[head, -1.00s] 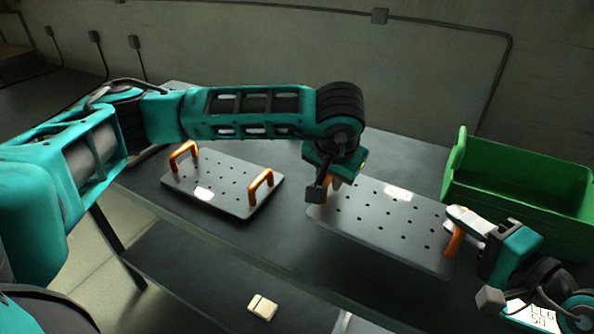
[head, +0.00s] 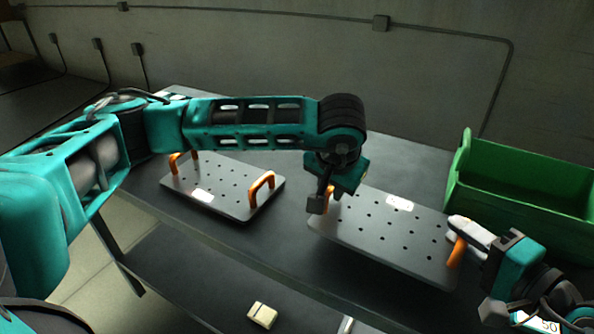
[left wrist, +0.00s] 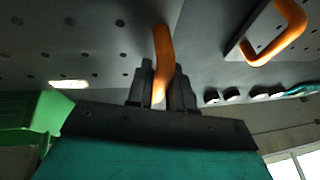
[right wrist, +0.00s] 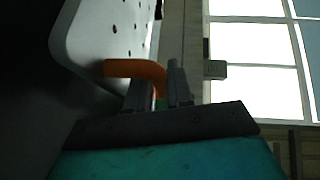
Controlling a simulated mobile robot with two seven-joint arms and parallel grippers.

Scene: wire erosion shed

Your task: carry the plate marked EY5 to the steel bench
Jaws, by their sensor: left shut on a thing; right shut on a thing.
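A grey perforated plate (head: 385,235) with an orange handle at each end is on the right side of the dark table. Its pale label (head: 399,203) is too small to read. My left gripper (head: 325,197) is shut on its left handle, which also shows in the left wrist view (left wrist: 161,50). My right gripper (head: 462,238) is shut on its right handle (head: 457,252), also seen in the right wrist view (right wrist: 135,69). A similar plate (head: 220,182) lies to the left, its label (head: 203,195) also unreadable. I cannot tell whether the held plate touches the table.
The dark table (head: 285,245) carries both plates. A green bin (head: 530,195) stands close behind the held plate's right end. A small beige block (head: 262,315) lies lower down, below the tabletop's front edge. A wall with conduit is behind. Table between the plates is clear.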

